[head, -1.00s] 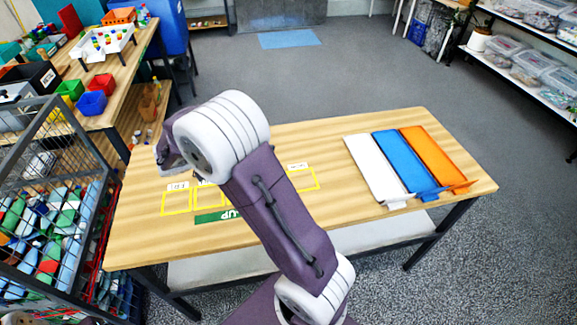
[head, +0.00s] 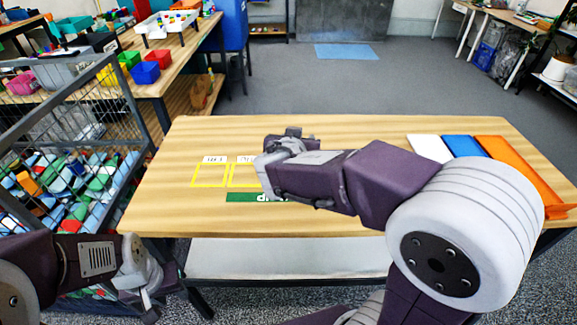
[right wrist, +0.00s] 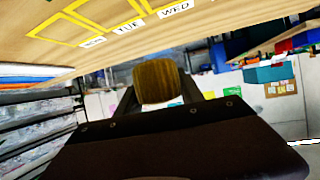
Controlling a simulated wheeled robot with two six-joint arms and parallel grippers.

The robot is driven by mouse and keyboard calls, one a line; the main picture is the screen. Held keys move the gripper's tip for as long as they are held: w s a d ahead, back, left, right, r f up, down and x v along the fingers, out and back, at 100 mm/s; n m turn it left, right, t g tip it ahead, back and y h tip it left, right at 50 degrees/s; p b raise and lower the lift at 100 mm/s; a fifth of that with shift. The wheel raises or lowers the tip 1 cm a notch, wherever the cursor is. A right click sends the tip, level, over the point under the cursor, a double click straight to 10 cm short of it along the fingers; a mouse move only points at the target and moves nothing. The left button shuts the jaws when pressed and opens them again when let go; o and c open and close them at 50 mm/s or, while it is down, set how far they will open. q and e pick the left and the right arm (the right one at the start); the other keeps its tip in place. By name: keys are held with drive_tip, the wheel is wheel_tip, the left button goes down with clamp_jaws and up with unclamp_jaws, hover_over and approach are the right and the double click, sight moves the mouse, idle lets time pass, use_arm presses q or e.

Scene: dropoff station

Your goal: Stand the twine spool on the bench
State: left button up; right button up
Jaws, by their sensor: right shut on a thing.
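The twine spool (right wrist: 158,82) is a brown, ribbed cylinder in the right wrist view. It sits between the two dark fingers of my right gripper (right wrist: 158,98), which is shut on it. In the head view my right gripper (head: 268,170) is over the bench (head: 340,215), near the yellow label boxes; I cannot make out the spool there. The bench is a light wood table. My left gripper (head: 148,290) is low at the lower left, in front of the bench and away from it; its jaw gap is unclear.
Yellow-outlined boxes (head: 209,175) with day cards and a green strip (head: 250,198) mark the bench. White, blue (head: 465,147) and orange trays lie at its right end. Bare wood shows around the markings.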

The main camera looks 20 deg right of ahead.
drive_tip(key=shift+s+a+f+n+y, duration=0.15)
drive_tip(key=shift+a+n+y, duration=0.25)
drive_tip(key=shift+a, duration=0.25)
drive_tip(key=w+f, duration=0.2)
drive_tip(key=w, duration=0.2)
drive_tip(key=w+f, duration=0.2)
drive_tip(key=w, duration=0.2)
drive_tip(key=w+d+f, duration=0.1)
drive_tip(key=w+f, duration=0.2)
drive_tip(key=shift+w, duration=0.4)
drive_tip(key=shift+f+b, duration=0.4)
drive_tip(key=shift+f, duration=1.6)
drive_tip(key=shift+f+b, duration=0.15)
drive_tip(key=shift+b, duration=0.15)
drive_tip(key=o, duration=1.3)
